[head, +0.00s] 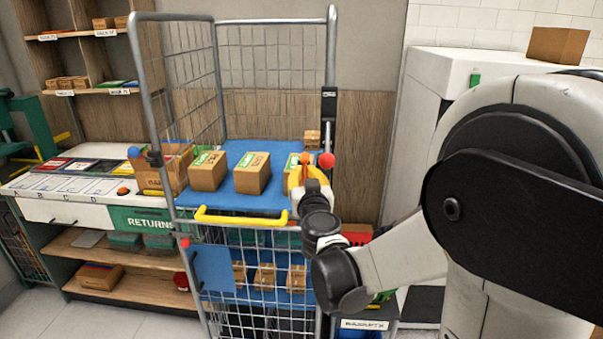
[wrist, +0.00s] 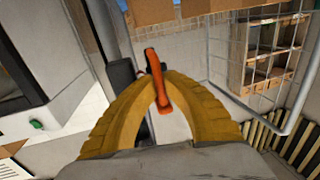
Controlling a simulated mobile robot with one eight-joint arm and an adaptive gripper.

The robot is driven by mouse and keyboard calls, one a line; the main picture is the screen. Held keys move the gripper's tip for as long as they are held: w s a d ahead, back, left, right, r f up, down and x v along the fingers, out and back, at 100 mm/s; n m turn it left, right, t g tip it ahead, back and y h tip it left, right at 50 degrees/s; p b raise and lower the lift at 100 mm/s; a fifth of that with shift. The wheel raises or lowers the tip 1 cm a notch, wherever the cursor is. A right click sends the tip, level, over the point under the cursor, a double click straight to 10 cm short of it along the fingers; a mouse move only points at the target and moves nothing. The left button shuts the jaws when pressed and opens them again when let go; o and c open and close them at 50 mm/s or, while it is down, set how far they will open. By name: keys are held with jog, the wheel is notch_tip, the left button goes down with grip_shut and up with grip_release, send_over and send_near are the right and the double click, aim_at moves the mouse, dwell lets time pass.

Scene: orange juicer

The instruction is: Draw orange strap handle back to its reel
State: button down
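The orange strap handle (wrist: 157,82) stands between the yellow fingertips of my gripper (wrist: 157,78) in the wrist view. The fingers close in on it from both sides and appear to grip it. In the head view my gripper (head: 303,170) is at the right front of the cage trolley, with the orange handle (head: 306,158) at its tips. A black unit with a pale label, seemingly the reel (head: 329,104), is on the trolley's right post, above and right of my gripper. I cannot make out any strap between handle and reel.
The wire cage trolley (head: 334,50) has a blue shelf (head: 230,199) with several boxes and a yellow bar (head: 240,219) in front. A red ball (head: 327,160) is close right of my gripper. A returns counter (head: 60,211) stands left, a white cabinet (head: 425,85) right.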

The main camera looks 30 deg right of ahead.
jog(key=shift+d, duration=0.1)
jog(key=c, duration=1.8)
grip_release()
jog(key=shift+s+d, duration=0.15)
jog(key=shift+d, duration=0.05)
jog(key=shift+a, duration=0.15)
jog(key=v, duration=1.2)
